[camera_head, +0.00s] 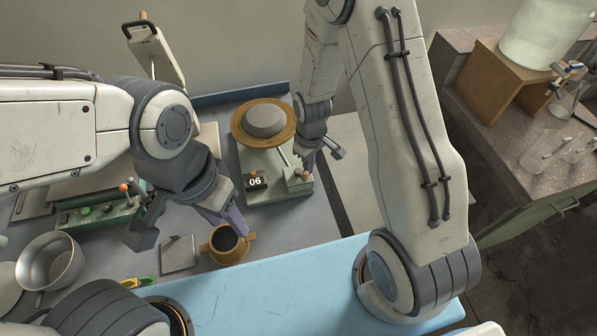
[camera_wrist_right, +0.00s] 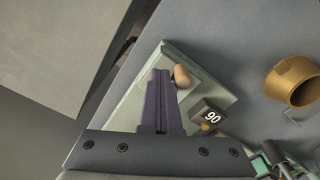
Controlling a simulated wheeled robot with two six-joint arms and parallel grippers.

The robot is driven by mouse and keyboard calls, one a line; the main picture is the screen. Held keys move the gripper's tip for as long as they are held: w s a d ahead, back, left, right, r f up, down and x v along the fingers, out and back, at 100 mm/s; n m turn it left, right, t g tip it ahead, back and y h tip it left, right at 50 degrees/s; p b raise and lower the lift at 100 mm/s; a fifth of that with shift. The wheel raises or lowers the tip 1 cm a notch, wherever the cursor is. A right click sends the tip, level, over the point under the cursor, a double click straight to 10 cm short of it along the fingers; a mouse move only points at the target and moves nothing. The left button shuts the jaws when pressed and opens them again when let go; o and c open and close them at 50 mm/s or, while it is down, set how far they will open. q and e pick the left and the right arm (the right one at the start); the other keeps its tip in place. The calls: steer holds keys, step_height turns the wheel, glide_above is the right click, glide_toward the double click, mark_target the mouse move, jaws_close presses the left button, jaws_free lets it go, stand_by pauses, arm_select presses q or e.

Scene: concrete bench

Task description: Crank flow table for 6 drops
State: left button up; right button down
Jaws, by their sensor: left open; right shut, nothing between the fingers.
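The flow table has a round brass top (camera_head: 240,128) with a grey mound (camera_head: 264,121) on it, on a pale green base (camera_head: 268,187). Its counter (camera_head: 256,181) reads 06; it also shows in the right wrist view (camera_wrist_right: 210,116). The crank's tan knob (camera_wrist_right: 182,76) sits beside the fingers of my right gripper (camera_wrist_right: 161,78), which is shut and empty. In the head view, my right gripper (camera_head: 309,163) is just above the base's right side. My left gripper (camera_head: 190,228) is open and empty, beside a brass mould (camera_head: 229,257).
A steel pot (camera_head: 50,262), a green control box (camera_head: 100,213) and a flat grey plate (camera_head: 180,254) lie on the left. A light blue strip (camera_head: 285,290) runs along the front. A side counter (camera_head: 520,150) with glassware stands at right.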

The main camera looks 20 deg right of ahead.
steer(key=shift+s+a+f, duration=0.1)
steer(key=shift+s+a, duration=0.1)
steer(key=shift+s, duration=0.4)
steer(key=shift+s+a, duration=0.2)
steer(key=shift+s, duration=0.35)
steer(key=shift+a, duration=0.9)
steer(key=c, duration=1)
jaws_free()
steer(key=shift+c, duration=0.2)
